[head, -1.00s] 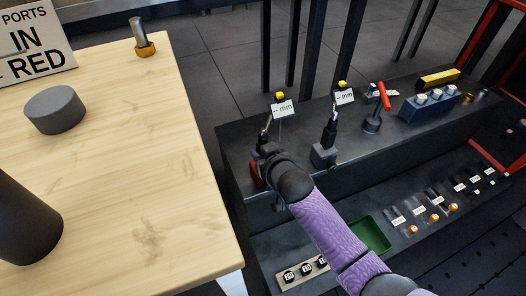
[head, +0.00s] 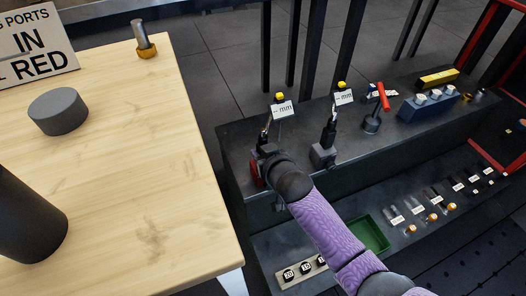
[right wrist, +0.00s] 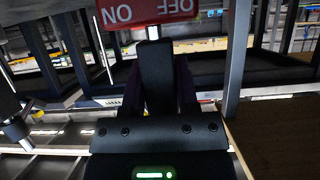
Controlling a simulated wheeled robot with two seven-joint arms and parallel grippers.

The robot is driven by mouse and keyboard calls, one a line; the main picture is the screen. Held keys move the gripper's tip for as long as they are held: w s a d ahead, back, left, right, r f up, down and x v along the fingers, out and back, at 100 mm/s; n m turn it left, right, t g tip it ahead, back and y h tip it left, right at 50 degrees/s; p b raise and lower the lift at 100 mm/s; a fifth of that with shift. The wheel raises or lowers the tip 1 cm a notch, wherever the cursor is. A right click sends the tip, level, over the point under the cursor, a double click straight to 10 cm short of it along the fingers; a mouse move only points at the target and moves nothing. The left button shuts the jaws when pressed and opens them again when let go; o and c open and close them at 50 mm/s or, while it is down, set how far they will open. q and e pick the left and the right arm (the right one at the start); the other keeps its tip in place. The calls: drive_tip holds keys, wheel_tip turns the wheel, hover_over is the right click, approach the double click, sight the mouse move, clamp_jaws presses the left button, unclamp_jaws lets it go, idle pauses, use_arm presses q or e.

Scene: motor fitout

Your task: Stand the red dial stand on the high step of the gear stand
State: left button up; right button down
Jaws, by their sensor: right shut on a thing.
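The red dial stand (head: 255,173) is at the left end of the high step of the dark gear stand (head: 236,140). Its red magnetic base is partly hidden behind my gripper; its yellow-topped dial with a "-- mm" label (head: 283,109) rises above. My right gripper (head: 264,155) is shut on it. In the right wrist view the red base (right wrist: 150,12) with ON and OFF lettering shows beyond the fingers. I cannot tell whether the base touches the step. My left gripper is not in view.
A grey dial stand (head: 323,155) stands just right on the high step. Further right are a red-handled tool (head: 383,96) and a blue block (head: 430,104). The low step holds a green tray (head: 371,236) and several small parts. A wooden table (head: 140,190) is at left.

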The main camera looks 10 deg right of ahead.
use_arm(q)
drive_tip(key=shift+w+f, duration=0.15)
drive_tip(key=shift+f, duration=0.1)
use_arm(e)
drive_tip(key=shift+f, duration=0.2)
drive_tip(key=shift+c, duration=1.4)
unclamp_jaws()
drive_tip(key=shift+f, duration=0.1)
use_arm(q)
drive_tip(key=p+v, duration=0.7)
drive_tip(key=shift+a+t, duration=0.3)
use_arm(e)
drive_tip(key=v, duration=1)
